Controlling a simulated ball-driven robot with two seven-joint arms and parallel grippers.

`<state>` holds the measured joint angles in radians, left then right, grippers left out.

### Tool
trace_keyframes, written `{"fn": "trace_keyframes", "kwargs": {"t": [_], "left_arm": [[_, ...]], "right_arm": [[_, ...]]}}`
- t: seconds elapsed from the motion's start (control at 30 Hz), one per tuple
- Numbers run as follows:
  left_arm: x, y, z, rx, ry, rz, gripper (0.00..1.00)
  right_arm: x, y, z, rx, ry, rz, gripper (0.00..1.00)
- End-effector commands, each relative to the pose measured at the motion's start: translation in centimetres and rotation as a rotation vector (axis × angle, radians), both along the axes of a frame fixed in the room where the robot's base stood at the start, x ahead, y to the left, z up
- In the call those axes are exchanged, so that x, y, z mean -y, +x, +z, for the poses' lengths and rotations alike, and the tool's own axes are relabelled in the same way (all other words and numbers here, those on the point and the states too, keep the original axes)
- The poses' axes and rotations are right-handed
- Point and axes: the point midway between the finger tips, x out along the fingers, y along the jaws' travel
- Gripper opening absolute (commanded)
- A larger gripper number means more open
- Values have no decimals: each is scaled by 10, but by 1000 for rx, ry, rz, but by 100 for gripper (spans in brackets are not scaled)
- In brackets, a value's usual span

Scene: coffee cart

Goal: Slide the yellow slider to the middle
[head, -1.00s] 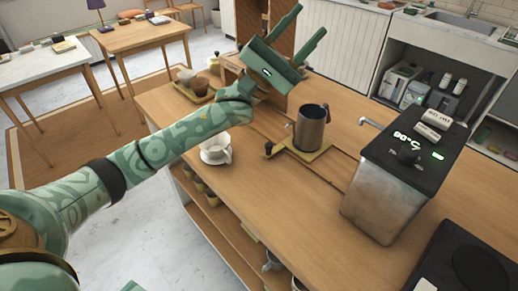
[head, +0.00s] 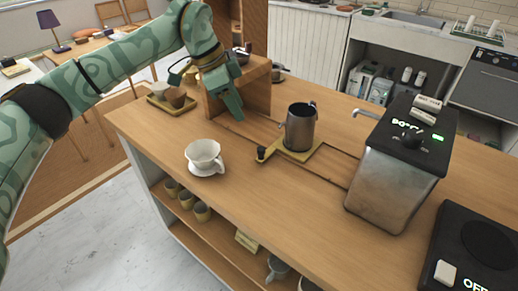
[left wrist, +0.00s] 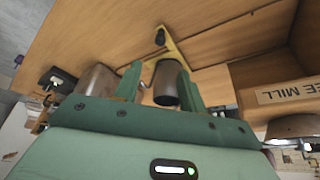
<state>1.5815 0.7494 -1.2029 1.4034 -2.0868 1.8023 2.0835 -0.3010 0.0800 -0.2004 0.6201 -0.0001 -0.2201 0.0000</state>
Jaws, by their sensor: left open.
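The yellow slider (head: 317,152) is a flat yellow plate with an arm to its left ending in a black knob (head: 261,154). It lies on a grooved track in the wooden counter. A dark metal pitcher (head: 299,128) stands on it. In the left wrist view the slider (left wrist: 172,46) and its knob (left wrist: 160,36) show beyond the pitcher (left wrist: 166,86). My left gripper (head: 233,110) is open and empty, fingers down, above the counter behind and left of the knob, apart from it. In the left wrist view its fingers (left wrist: 159,82) are spread. My right gripper is out of view.
A white dripper cup on a saucer (head: 205,171) stands near the front edge. A tray with cups (head: 173,108) and a wooden stand (head: 256,92) are at the back left. A metal water boiler (head: 392,180) is right of the slider. The counter in front of the slider is clear.

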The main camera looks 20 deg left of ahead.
Motion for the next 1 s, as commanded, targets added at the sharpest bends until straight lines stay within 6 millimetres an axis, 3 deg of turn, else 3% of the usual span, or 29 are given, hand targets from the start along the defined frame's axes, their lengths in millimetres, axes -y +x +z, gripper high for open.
{"fn": "trace_keyframes", "kwargs": {"t": [0.5,0.7,1.0], "left_arm": [[42,20,-117,-4,-3,-2,41],[51,24,-139,0,-4,-1,41],[54,25,-143,3,-3,-1,41]], "right_arm": [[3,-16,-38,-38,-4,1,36],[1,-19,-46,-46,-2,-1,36],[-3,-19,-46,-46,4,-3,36]]}}
